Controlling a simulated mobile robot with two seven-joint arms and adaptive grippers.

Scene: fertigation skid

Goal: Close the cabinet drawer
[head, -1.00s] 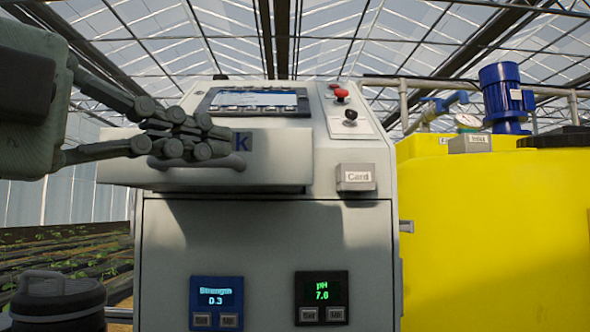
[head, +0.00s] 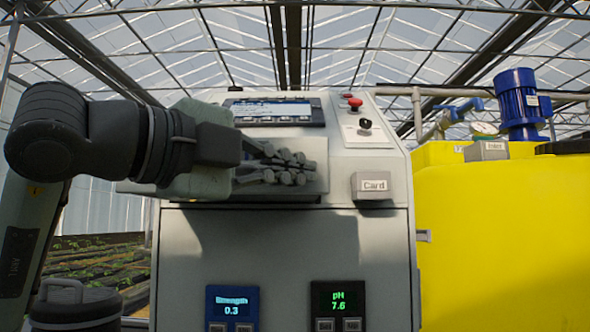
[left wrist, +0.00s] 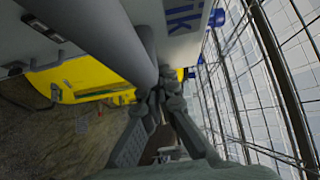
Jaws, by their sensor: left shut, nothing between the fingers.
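The cabinet drawer (head: 319,160) stands out from the upper front of the grey cabinet (head: 285,250); its left edge reaches past the cabinet's side. My left gripper (head: 293,168) is shut and empty in front of the drawer face, hiding most of its label and handle. I cannot tell whether the fingers touch the drawer. In the left wrist view, the shut fingers (left wrist: 160,100) are beside a thick grey bar, likely the drawer handle (left wrist: 125,45), and the labelled drawer face (left wrist: 183,18) shows above. My right gripper is not in view.
A Card box (head: 372,187) sits right of the drawer, below a red button (head: 354,103). A Strength display (head: 231,303) and a pH display (head: 338,299) are low on the cabinet. A yellow tank (head: 500,240) stands right; a dark lidded container (head: 76,305) is at lower left.

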